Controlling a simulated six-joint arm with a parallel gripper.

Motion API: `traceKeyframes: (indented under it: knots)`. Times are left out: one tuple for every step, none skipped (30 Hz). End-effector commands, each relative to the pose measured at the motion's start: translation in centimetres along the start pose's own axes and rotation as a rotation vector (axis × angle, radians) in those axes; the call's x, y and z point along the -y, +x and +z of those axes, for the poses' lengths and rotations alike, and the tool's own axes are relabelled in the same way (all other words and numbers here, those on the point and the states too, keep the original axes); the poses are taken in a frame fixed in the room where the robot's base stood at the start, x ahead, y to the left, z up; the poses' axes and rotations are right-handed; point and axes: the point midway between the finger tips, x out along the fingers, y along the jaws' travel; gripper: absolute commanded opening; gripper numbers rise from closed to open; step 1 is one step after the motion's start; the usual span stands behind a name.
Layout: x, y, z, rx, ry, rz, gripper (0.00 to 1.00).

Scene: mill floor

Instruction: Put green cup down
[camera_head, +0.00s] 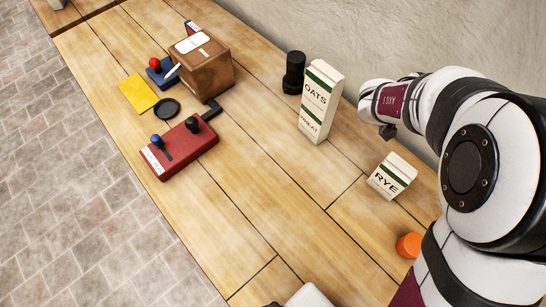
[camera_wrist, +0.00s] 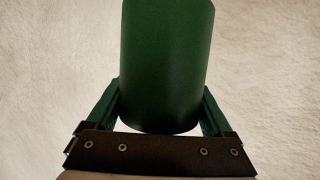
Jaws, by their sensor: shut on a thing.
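The green cup (camera_wrist: 166,60) fills the middle of the wrist view and runs out of its top edge. My gripper (camera_wrist: 160,105) is shut on it, with one green finger on each side of the cup. Behind the cup only a pale, rough wall-like surface shows, and no table is in that view. In the head view neither the cup nor my gripper's fingers can be made out; my arm covers the right side.
An oats carton (camera_head: 318,102), a rye carton (camera_head: 392,176) and an orange object (camera_head: 409,245) stand near my arm. A black object (camera_head: 293,73), brown box (camera_head: 203,66), red control box (camera_head: 181,150) and yellow sheet (camera_head: 138,93) are farther left. The table's front middle (camera_head: 262,215) is bare.

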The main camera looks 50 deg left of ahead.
Motion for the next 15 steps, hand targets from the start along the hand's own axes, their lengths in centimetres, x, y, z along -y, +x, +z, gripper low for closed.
traceKeyframes:
  knots:
    - [-1.5,-0.3,-1.7,-0.002,0.011,0.010,0.16]
    - [-2.4,-0.5,-2.5,0.000,0.012,0.015,0.16]
    - [-3.5,-0.8,-3.5,0.001,0.013,0.021,0.16]
    - [-4.2,-1.0,-4.2,0.002,0.014,0.024,0.16]
    - [-5.0,-1.2,-4.9,0.003,0.015,0.027,0.16]
    - [-6.0,-1.6,-5.7,0.005,0.017,0.030,0.16]
    - [-6.8,-1.9,-6.3,0.005,0.017,0.033,0.16]
    - [-7.4,-2.1,-6.9,0.005,0.018,0.034,0.16]
    - [-8.3,-2.5,-7.5,0.006,0.018,0.036,0.16]
    - [-8.9,-2.9,-8.0,0.005,0.017,0.036,0.16]
    - [-9.5,-3.2,-8.4,0.005,0.017,0.035,0.16]
    - [-10.2,-3.6,-8.8,0.005,0.016,0.035,0.16]
    - [-10.7,-3.9,-9.1,0.005,0.016,0.034,0.16]
    - [-11.1,-4.2,-9.4,0.004,0.015,0.032,0.16]
    - [-11.7,-4.7,-9.7,0.003,0.014,0.030,0.16]
